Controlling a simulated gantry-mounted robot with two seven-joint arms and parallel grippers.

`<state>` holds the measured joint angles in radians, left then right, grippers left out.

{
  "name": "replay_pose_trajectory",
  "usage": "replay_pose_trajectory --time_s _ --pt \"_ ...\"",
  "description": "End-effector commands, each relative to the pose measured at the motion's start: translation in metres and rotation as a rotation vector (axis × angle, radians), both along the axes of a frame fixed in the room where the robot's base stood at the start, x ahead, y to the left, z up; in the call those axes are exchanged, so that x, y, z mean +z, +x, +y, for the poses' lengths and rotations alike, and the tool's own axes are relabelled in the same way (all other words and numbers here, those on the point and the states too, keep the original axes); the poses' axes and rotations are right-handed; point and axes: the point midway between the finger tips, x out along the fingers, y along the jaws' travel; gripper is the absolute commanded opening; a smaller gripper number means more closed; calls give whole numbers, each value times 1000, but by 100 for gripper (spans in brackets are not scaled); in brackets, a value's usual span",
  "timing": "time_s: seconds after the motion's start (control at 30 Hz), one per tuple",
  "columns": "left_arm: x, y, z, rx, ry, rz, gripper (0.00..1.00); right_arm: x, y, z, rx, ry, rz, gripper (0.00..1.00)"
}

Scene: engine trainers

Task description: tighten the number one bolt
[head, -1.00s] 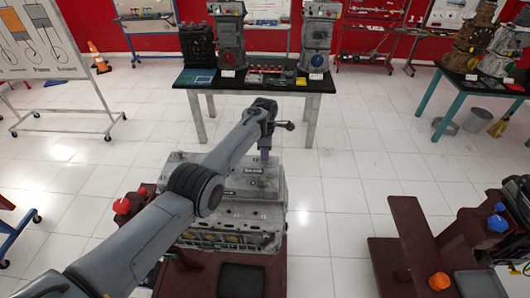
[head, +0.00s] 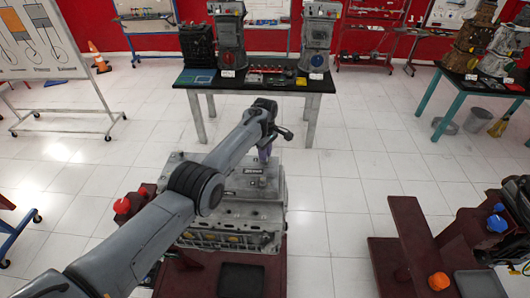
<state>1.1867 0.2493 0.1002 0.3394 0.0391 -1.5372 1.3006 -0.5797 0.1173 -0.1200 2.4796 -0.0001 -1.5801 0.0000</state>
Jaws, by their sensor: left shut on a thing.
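A grey engine block (head: 215,212) sits on a dark red stand in the middle of the head view. A purplish-grey shaft (head: 265,153) points down to the block top. A small dark label (head: 252,171) shows there, its text too small to read. The number one bolt cannot be made out. Whether the shaft touches a bolt is unclear. My right gripper is not in view.
A black tray (head: 242,276) lies on the stand in front of the block. A black-topped table (head: 300,82) with engine parts stands behind. Another dark red stand (head: 405,235) is at the right. The white floor between is clear.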

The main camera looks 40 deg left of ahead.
Motion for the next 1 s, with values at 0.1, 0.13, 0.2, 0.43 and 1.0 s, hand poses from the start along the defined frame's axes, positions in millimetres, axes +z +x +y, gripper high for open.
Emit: replay_pose_trajectory --time_s 0.1,0.13,0.2,0.43,1.0 --pt "1 0 0 -110 0 0 0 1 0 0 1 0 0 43" --pt "1 0 0 -138 0 0 0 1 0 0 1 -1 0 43" --pt "1 0 0 -204 0 0 0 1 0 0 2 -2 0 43" --pt "1 0 0 -423 1 0 0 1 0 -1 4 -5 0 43" --pt "0 0 0 -965 1 0 0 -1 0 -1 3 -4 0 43"
